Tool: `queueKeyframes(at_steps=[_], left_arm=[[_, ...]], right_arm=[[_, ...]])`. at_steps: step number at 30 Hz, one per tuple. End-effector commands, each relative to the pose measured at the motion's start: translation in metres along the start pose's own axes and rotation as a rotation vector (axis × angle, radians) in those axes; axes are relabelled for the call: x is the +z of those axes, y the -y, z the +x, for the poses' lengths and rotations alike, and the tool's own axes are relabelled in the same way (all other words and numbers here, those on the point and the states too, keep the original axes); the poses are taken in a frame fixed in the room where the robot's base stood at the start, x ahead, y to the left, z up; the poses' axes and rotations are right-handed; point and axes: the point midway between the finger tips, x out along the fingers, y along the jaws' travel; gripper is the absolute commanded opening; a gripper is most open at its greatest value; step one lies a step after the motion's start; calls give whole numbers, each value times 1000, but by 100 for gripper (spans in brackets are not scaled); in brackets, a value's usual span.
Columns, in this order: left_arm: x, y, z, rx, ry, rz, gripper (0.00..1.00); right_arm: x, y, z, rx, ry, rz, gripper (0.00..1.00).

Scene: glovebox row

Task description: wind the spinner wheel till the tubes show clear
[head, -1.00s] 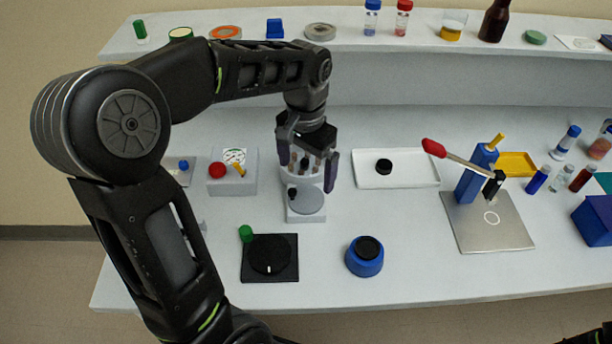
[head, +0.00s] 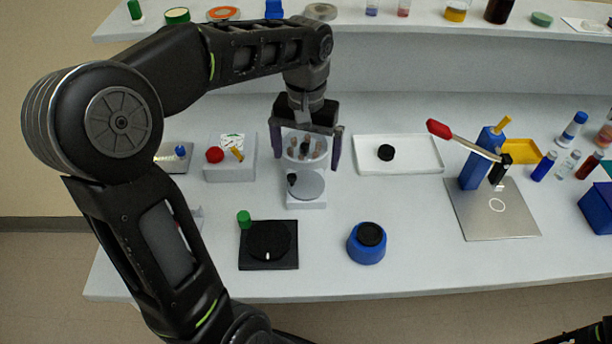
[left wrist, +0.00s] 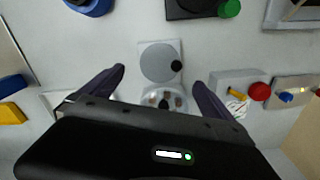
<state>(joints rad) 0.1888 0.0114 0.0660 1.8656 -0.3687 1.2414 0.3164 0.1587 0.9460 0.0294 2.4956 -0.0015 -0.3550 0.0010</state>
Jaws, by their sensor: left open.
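The spinner is a white device with a grey disc wheel (head: 307,185) at its front and a round tube holder (head: 305,148) behind it. Several brownish tubes stand in the holder. A black knob (head: 292,180) sits at the wheel's left edge in the head view. The wheel also shows in the left wrist view (left wrist: 158,63), with the knob (left wrist: 177,66) at its right. My left gripper (head: 306,156) is open and empty, its fingers on either side of the tube holder, above or around it. The palm partly hides the holder in the wrist view. My right gripper is not in view.
A black dial box (head: 285,258) with a green knob and a blue round pot (head: 366,247) stand in front. A white box with a red button (head: 214,155) is left, a white tray (head: 420,150) right. A steel plate stand with a red-handled lever (head: 438,129) is further right.

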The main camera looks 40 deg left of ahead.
Motion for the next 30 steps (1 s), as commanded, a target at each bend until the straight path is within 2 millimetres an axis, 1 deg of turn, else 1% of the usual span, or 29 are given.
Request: queueKeyframes(at_steps=[5, 12, 16, 20, 26, 27, 30], left_arm=[[1, 0, 18, -1, 4, 0, 99], [1, 0, 56, -1, 5, 1, 99], [0, 0, 70, -1, 2, 1, 99], [0, 0, 76, 0, 2, 1, 99], [0, 0, 76, 0, 1, 1, 99], [0, 0, 76, 0, 1, 1, 98], [0, 0, 76, 0, 1, 1, 90]], right_arm=[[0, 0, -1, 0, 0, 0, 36], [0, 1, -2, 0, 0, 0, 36], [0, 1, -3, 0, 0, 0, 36], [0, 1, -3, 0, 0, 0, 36], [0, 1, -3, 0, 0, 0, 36], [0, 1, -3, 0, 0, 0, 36], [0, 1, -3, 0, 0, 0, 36]])
